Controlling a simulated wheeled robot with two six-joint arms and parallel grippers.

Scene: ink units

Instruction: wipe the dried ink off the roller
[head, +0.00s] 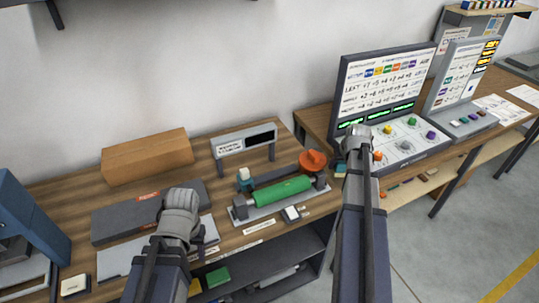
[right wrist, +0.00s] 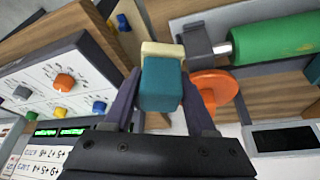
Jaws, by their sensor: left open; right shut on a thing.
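The green roller (head: 284,191) lies across a grey stand on the wooden bench; its end also shows in the right wrist view (right wrist: 275,40). Whether the green is dried ink I cannot tell. My right gripper (head: 352,160) is shut on a teal block with a cream pad (right wrist: 162,84), held to the right of the roller and apart from it. In the right wrist view the cream pad is at the block's far end. My left gripper (head: 182,215) is open and empty, left of the roller over the bench's front; its fingers are mostly hidden by its own wrist.
An orange round knob or disc (head: 313,160) is at the roller's back right. A grey labelled display (head: 244,142), a cardboard-brown box (head: 147,157) and a dark case (head: 125,218) stand around. A control console (head: 405,150) is at right.

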